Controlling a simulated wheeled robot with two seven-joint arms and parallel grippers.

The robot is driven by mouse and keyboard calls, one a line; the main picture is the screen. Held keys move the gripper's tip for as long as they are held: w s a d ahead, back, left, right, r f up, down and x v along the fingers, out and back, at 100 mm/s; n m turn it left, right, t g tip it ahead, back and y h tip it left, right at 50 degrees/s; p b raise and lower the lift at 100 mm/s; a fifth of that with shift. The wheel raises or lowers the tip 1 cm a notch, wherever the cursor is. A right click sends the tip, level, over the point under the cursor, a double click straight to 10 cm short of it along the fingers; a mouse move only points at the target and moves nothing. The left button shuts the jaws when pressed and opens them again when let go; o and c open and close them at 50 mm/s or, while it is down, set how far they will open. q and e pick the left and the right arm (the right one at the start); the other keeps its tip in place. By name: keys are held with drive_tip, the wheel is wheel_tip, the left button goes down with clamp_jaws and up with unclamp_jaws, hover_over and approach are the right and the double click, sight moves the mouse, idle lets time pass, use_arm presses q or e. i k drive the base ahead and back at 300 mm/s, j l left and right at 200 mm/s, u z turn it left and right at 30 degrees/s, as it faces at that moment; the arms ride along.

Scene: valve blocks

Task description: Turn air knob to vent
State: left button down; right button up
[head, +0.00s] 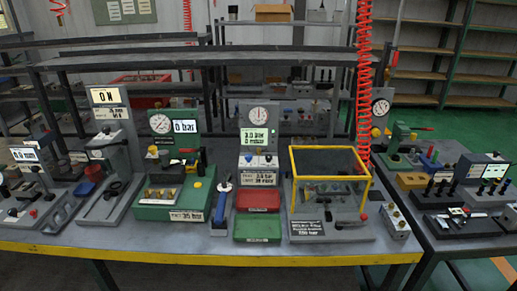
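Neither of my grippers shows in the head view. Several test stations stand on the table. The middle station (258,150) has a round dial, a lit display reading about 3.0 bar, and a row of small knobs (258,160) below it. A green station (172,190) to its left has a dial, a 0 bar display and a red lever. I cannot tell which control is the air knob; the labels by the small knobs are too small to read, so neither its setting nor a vent mark can be made out.
A yellow-framed clear box (329,147) stands right of the middle station. A red tray (257,200) and a green tray (257,229) lie before it. A blue-handled tool (221,204) stands left of them. A red coiled hose (363,90) hangs behind. The table (215,252) has a yellow front edge.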

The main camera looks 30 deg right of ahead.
sight(268, 157)
drive_tip(key=i+l+z, duration=0.1)
drive_tip(key=z, duration=0.3)
drive_tip(key=i+l+z, duration=0.1)
drive_tip(key=z, duration=0.25)
drive_tip(key=i+l+z, duration=0.15)
drive_tip(key=z, duration=0.25)
drive_tip(key=i+z, duration=0.15)
drive_tip(key=z, duration=0.25)
